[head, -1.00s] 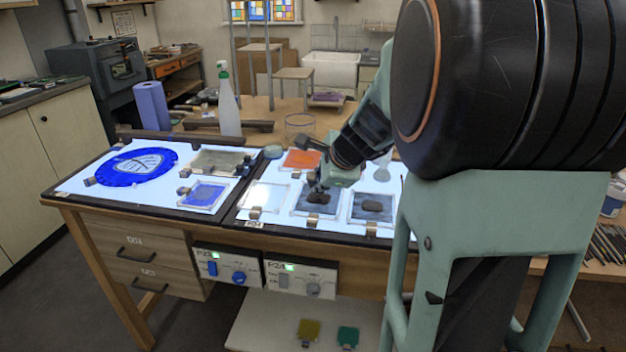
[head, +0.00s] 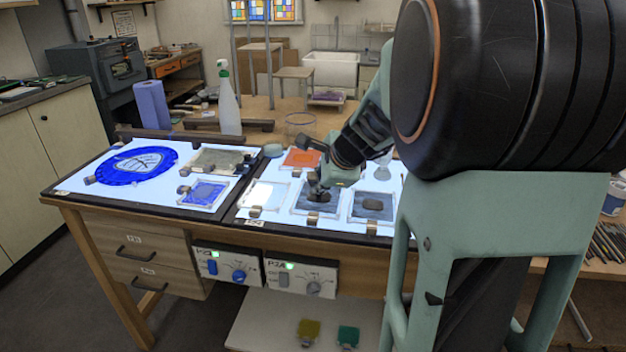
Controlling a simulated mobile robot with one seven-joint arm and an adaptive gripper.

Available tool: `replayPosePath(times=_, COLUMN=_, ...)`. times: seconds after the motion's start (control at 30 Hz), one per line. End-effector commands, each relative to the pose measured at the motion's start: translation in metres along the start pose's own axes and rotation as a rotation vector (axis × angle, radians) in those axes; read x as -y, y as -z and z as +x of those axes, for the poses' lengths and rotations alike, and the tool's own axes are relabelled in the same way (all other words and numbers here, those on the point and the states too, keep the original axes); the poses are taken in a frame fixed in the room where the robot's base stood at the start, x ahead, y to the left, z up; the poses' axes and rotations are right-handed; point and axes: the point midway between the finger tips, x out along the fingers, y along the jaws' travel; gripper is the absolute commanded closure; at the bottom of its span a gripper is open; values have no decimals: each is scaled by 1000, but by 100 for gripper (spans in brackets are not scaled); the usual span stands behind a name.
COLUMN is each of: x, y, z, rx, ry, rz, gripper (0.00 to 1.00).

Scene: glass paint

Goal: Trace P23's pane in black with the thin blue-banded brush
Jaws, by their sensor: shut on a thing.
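My gripper (head: 320,190) is low over a dark pane (head: 305,208) on the right light box. Its fingers are small and partly hidden by its own body. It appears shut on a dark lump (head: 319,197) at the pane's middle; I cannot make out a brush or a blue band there. On that box lie a blue rectangular pane (head: 206,193) in a clear frame and a round blue piece (head: 138,165) with a pale centre.
An orange pane (head: 301,158) lies behind. A spray bottle (head: 228,105) and blue roll (head: 152,104) stand at the back left. Several brushes (head: 608,243) lie far right.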

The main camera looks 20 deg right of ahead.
Motion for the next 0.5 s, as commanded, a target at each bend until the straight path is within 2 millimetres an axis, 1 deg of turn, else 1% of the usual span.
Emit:
replayPosePath(times=0.17, x=0, y=0, z=-1, rx=0, ry=-2, rz=1, gripper=100)
replayPosePath(times=0.5, x=14, y=-5, z=-17, rx=0, ry=-1, rz=-1, gripper=100)
